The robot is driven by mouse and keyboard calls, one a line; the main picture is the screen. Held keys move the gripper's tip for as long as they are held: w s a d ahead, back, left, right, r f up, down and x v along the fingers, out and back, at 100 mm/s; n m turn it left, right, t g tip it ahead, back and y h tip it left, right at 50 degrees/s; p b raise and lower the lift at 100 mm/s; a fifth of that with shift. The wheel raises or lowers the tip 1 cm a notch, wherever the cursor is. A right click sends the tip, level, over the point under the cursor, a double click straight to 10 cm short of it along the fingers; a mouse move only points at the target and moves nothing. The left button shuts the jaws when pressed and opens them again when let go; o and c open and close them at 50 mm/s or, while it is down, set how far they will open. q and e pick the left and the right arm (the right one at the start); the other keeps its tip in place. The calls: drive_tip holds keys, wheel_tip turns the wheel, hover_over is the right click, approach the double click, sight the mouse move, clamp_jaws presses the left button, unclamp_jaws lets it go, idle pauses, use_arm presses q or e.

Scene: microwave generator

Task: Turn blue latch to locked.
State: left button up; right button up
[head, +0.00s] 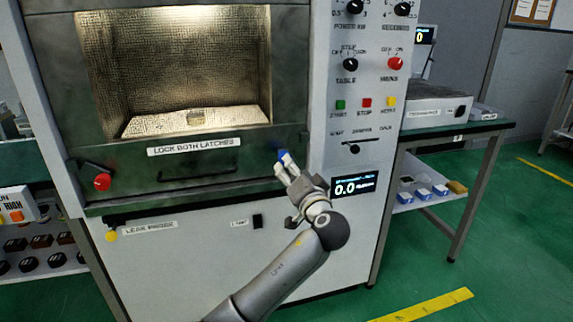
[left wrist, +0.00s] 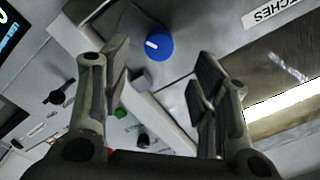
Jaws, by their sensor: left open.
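The blue latch (head: 281,154) is at the lower right of the microwave door, partly hidden by my left gripper (head: 287,163). In the left wrist view, the blue latch (left wrist: 159,47) is a round knob with a short white mark. My left gripper (left wrist: 162,68) is open, with its fingers spread on either side of the knob's position in that view. The knob appears just beyond the fingertips; whether they touch it is unclear. The right gripper is not in view.
A red latch (head: 102,182) is at the door's lower left. A "LOCK BOTH LATCHES" label (head: 194,147) and dark handle (head: 200,174) lie between them. The control panel has knobs, buttons and a "0.0" display (head: 354,187) right of my gripper. A side table (head: 440,133) stands farther right.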

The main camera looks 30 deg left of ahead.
use_arm(q)
drive_tip(key=x, duration=0.7)
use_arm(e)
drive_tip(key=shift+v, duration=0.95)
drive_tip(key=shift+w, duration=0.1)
use_arm(q)
drive_tip(key=shift+d+f+b, duration=0.1)
drive_tip(key=shift+b, duration=0.2)
drive_tip(key=c, duration=1)
drive_tip(key=shift+c, duration=0.2)
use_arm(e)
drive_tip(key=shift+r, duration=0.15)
